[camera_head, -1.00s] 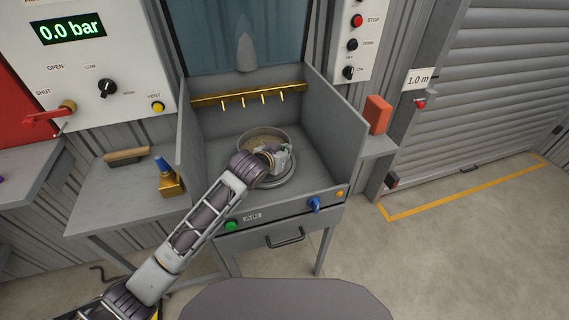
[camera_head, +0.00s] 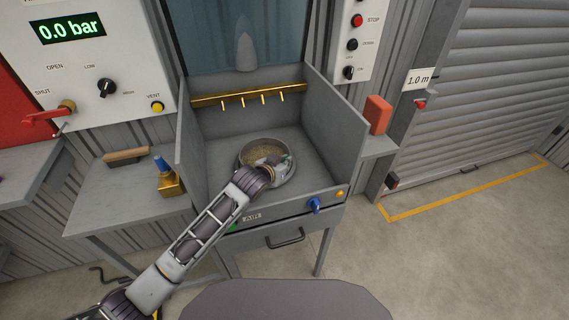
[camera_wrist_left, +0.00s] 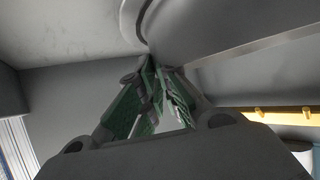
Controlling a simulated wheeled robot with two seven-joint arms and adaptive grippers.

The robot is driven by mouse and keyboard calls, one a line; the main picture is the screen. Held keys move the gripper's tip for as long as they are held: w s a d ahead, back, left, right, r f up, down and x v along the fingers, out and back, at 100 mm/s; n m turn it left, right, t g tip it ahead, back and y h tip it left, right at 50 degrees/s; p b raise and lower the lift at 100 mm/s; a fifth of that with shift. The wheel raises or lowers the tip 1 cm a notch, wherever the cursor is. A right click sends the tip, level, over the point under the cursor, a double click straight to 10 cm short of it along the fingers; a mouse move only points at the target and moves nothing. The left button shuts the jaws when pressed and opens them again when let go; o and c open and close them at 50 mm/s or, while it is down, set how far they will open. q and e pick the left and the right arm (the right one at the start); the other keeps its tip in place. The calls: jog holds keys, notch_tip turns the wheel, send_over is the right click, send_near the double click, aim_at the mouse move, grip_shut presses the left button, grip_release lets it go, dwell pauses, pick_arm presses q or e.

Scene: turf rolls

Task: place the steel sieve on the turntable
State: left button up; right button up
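The steel sieve (camera_head: 247,165), a round pan with a tan mesh floor, is in the open-fronted booth, over the grey turntable (camera_head: 285,183). The turntable's near right rim shows below it; I cannot tell whether the two touch. My left gripper (camera_head: 279,161) is at the sieve's near right rim. In the left wrist view, its green-padded fingers (camera_wrist_left: 154,66) converge at the sieve's grey wall (camera_wrist_left: 225,30) and look shut on its edge; the exact contact is hard to see. My right gripper is not in view.
The booth has side walls and a brass nozzle bar (camera_head: 250,94) across the back. A front panel carries a blue knob (camera_head: 315,205). A red block (camera_head: 377,115) stands on the right shelf.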

pick_arm(q)
jog(key=o, duration=0.4)
jog(key=shift+c, duration=0.2)
jog(key=shift+s+a+r, duration=0.1)
jog(key=shift+s+r, duration=0.05)
jog(key=shift+r, duration=0.1)
jog(key=shift+s+a+r, duration=0.25)
jog(key=shift+s, duration=0.2)
jog(key=shift+s+a+r, duration=0.1)
jog(key=shift+s+r, duration=0.1)
jog(key=shift+s, duration=0.05)
jog(key=v, duration=0.9)
jog(key=shift+s+p, duration=0.3)
jog(key=shift+p, duration=0.1)
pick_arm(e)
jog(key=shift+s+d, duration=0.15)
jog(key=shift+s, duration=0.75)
pick_arm(q)
jog(key=shift+a+r, duration=0.1)
jog(key=shift+r, duration=0.05)
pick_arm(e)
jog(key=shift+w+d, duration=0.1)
